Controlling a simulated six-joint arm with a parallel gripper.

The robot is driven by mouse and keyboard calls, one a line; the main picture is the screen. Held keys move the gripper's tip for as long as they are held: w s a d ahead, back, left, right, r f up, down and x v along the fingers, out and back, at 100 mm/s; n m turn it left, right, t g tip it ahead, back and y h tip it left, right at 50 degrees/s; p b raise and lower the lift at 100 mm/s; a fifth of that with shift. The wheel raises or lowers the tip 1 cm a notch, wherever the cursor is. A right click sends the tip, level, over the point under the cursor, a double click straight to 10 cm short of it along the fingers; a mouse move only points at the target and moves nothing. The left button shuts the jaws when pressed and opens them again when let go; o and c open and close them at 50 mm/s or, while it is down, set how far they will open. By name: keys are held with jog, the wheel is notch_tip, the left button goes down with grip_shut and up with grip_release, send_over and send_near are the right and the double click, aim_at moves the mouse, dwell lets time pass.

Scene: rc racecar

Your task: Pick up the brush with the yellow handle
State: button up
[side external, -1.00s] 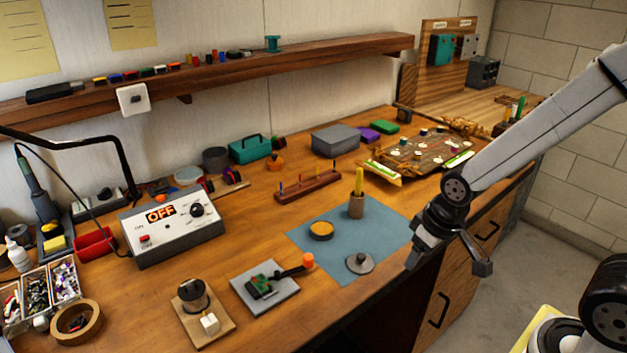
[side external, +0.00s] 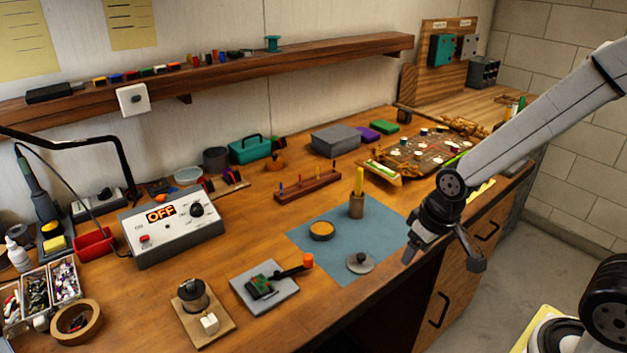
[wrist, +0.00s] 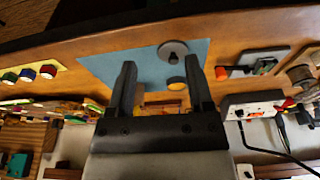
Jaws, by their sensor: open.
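The brush with the yellow handle (side external: 359,181) stands upright in a small brown cup (side external: 356,207) on the blue mat (side external: 305,242) in the side view. Its lower end is hidden in the cup. My gripper (side external: 444,258) is open and empty, off the mat's right side near the bench's front edge. In the wrist view my gripper's two fingers (wrist: 160,82) are spread apart, with the blue mat (wrist: 100,66) beyond them. I cannot make out the brush clearly in that view.
A yellow-topped round tin (side external: 321,230) and a grey disc with a knob (side external: 360,263) lie on the mat near the cup. A rack of small tools (side external: 307,184) stands behind it. A grey board with a circuit piece (side external: 264,287) lies to the left.

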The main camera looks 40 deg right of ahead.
jog(key=w+d+r+m+g, duration=0.1)
jog(key=w+d+r+m, duration=0.1)
jog(key=w+m, duration=0.35)
jog(key=w+d+r+m, duration=0.1)
jog(key=w+d+m, duration=0.1)
jog(key=w, duration=0.6)
notch_tip(320, 180, up, 2)
jog(key=m+g, duration=0.1)
jog(key=m, duration=0.8)
send_over(359, 180)
jog(key=shift+w+d+r+m+g, duration=0.15)
jog(key=shift+w+d+m+g, duration=0.2)
jog(key=shift+m, duration=0.2)
jog(key=shift+f, duration=1.3)
jog(key=shift+f, duration=0.15)
jog(key=shift+f, duration=2.45)
